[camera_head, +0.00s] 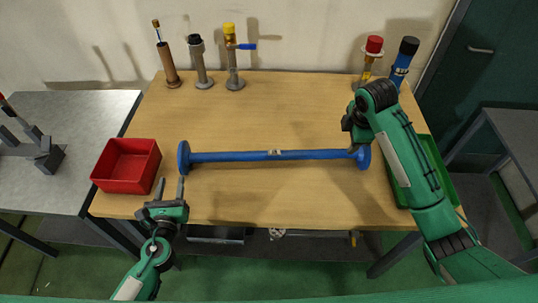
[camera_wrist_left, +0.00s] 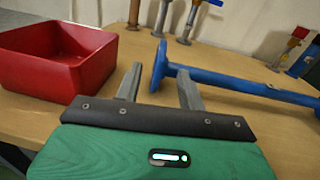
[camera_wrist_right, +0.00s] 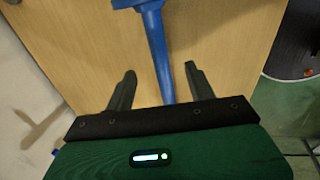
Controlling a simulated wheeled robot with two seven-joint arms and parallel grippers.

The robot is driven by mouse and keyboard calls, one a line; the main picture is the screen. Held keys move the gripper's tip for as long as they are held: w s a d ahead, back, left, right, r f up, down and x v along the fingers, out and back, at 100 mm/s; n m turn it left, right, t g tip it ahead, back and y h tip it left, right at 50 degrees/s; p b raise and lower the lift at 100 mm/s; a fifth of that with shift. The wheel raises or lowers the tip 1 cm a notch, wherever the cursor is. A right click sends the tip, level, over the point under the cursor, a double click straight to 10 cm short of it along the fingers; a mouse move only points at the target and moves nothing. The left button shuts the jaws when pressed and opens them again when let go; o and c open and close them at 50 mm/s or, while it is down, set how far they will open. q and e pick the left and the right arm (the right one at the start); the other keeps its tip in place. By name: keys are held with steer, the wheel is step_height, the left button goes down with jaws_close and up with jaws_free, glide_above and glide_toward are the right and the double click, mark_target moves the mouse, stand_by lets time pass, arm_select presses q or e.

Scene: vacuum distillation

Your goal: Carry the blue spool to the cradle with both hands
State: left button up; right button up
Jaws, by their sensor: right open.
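The blue spool (camera_head: 240,156) lies across the middle of the wooden table, with a round flange at each end. My left gripper (camera_head: 171,188) is open and empty near the front edge, short of the spool's left flange. In the left wrist view that flange (camera_wrist_left: 159,67) shows just beyond and between the fingers. My right gripper (camera_head: 350,125) is at the spool's right end, partly hidden by its arm. In the right wrist view it is open, with a blue bar (camera_wrist_right: 158,50), apparently the spool, between its fingers. I cannot surely identify the cradle.
A red bin (camera_head: 127,166) stands left of the spool, and a green tray (camera_head: 438,165) is partly behind my right arm. Several upright fittings, including a yellow-topped one (camera_head: 232,60), line the back. Grey blocks (camera_head: 48,157) sit on the left side table.

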mark_target(179, 155)
arm_select(q)
steer(key=shift+d+m, duration=0.15)
steer(key=shift+m, duration=0.35)
arm_select(e)
steer(key=shift+w+d+r, duration=0.1)
steer(key=shift+w+r, duration=0.1)
arm_select(q)
steer(key=shift+w, duration=0.1)
steer(key=w, duration=1.3)
steer(key=shift+w, duration=0.35)
arm_select(e)
steer(key=x, duration=1.3)
steer(key=shift+f, duration=0.4)
arm_select(q)
jaws_close()
arm_select(e)
steer(key=c, duration=0.9)
jaws_close()
